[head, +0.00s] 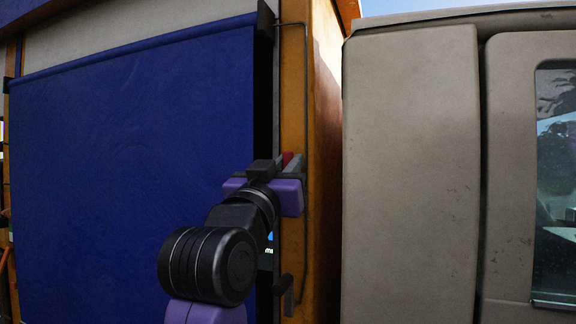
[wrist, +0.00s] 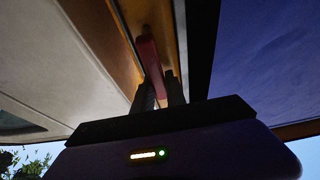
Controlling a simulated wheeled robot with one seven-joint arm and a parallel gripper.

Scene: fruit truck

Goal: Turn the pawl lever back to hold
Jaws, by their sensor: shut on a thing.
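The pawl lever is a small red piece on the orange post; its tip shows in the head view (head: 287,158) just past my gripper (head: 292,165). In the wrist view the red lever (wrist: 148,50) runs from the post down between the two dark fingers of my gripper (wrist: 161,88). The fingers are shut on it. My wrist and the purple gripper body hide most of the lever and its mount in the head view.
A blue cover (head: 135,130) hangs left of the orange post (head: 322,120). The beige truck cab (head: 410,170) stands close on the right. A thin metal rod (head: 306,90) runs down the post. A dark crank-like handle (head: 284,288) sits lower down.

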